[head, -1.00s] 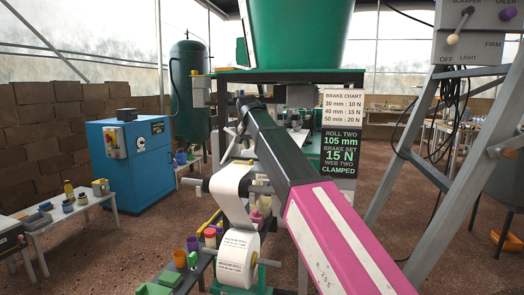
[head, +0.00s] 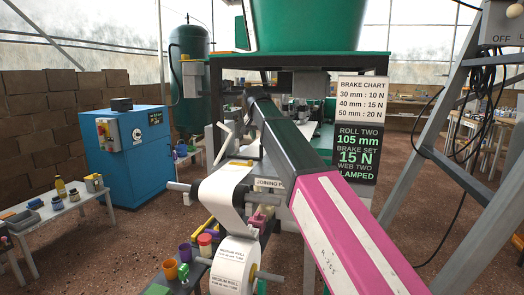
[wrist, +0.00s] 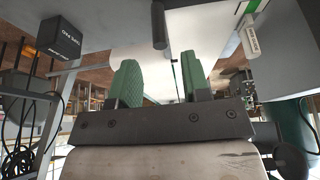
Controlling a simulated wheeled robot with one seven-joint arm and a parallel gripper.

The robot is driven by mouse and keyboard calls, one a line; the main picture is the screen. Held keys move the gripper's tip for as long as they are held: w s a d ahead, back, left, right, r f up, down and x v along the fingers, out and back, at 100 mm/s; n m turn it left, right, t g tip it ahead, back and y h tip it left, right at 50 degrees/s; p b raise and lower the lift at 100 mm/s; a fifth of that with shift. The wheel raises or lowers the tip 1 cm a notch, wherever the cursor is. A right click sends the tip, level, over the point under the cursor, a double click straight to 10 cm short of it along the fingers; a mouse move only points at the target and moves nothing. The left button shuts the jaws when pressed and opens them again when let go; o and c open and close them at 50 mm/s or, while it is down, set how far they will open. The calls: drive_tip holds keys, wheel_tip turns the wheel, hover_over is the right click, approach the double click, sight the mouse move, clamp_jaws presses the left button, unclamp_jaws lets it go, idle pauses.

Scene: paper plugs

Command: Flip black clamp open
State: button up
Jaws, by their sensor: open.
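My gripper (wrist: 158,78) is open in the wrist view, its two green-padded fingers apart with nothing between the pads. A dark rounded bar (wrist: 159,25) hangs ahead of the gap between the fingers, apart from them. It may be the black clamp's handle; I cannot tell for sure. White paper web (wrist: 180,58) lies beyond the fingertips. In the head view my arm covers much of the bench, and the clamp cannot be made out there. The display (head: 356,152) reads roll two, 105 mm, brake set 15 N, web two clamped.
A paper roll (head: 233,268) hangs at the front of the machine, its strip (head: 222,190) running up over a bar. A black block (wrist: 55,42) marked as a tape pad is at left in the wrist view. A grey ladder-like frame (head: 420,145) stands right.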

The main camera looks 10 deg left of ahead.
sight(262, 149)
drive_tip(key=x, duration=0.8)
clamp_jaws()
